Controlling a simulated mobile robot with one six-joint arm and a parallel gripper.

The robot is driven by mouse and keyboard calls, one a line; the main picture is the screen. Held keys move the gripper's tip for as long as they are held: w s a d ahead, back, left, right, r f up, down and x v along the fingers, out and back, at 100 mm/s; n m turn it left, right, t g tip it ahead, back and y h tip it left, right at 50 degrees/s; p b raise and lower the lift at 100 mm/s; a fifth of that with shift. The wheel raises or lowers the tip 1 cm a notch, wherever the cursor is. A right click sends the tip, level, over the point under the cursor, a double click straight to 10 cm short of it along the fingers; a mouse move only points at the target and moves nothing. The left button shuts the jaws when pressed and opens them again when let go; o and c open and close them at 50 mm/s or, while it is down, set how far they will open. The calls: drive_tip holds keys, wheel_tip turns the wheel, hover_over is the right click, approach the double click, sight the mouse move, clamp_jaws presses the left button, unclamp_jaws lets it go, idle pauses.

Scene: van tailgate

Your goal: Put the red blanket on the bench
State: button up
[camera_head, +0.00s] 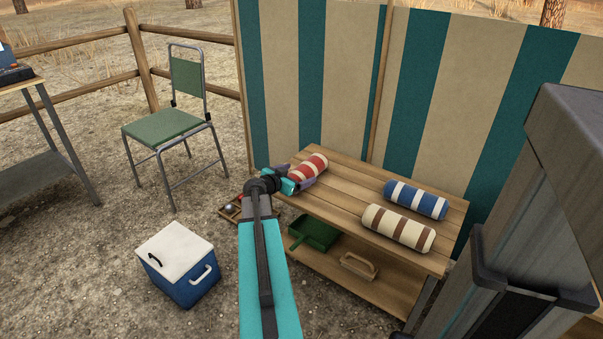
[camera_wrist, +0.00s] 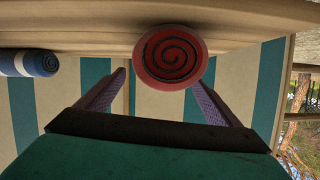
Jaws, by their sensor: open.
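The red blanket (camera_head: 309,166), a roll with white stripes, lies on the left end of the wooden bench (camera_head: 345,200) in the head view. In the wrist view the red blanket (camera_wrist: 168,57) shows its round end with a dark spiral, resting against the bench's planks (camera_wrist: 90,30). My gripper (camera_head: 296,178) is at the near end of this roll. In the wrist view its two fingers (camera_wrist: 160,82) are spread, one to each side of the roll's end, with a gap visible between them. Whether either finger touches the roll cannot be told.
A blue striped roll (camera_head: 416,200) and a cream striped roll (camera_head: 399,228) lie on the bench's right part. A green dustpan (camera_head: 314,232) and a brush (camera_head: 359,266) are on the lower shelf. A striped windbreak (camera_head: 450,95) stands behind. A cooler (camera_head: 178,263) and chair (camera_head: 165,128) stand left.

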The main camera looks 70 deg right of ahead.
drive_tip(key=shift+p+v, duration=0.3)
drive_tip(key=shift+v, duration=3.15)
drive_tip(key=w+a+f+n+t+y, duration=0.1)
drive_tip(key=w+a+f+n+y, duration=0.4)
drive_tip(key=a+f, duration=0.9)
drive_tip(key=w+a+f+n+t+y, duration=0.15)
drive_tip(key=w+a+f+n, duration=0.45)
drive_tip(key=a+f, duration=0.85)
drive_tip(key=s+a+f+n+g+y, duration=0.1)
drive_tip(key=s+a+f+n+y, duration=0.1)
drive_tip(key=a, duration=1.1)
drive_tip(key=s+a+f+n+g+y, duration=0.1)
drive_tip(key=s+a+f+n, duration=0.4)
drive_tip(key=a, duration=0.8)
drive_tip(key=s+a+f+n+g+y, duration=0.2)
drive_tip(key=s+a+f+n+y, duration=0.1)
drive_tip(key=a, duration=1)
drive_tip(key=s+f+y, duration=0.1)
drive_tip(key=s+f, duration=0.1)
drive_tip(key=s, duration=0.1)
drive_tip(key=shift+s+a+f+n, duration=0.25)
drive_tip(key=shift+s+a+n, duration=0.05)
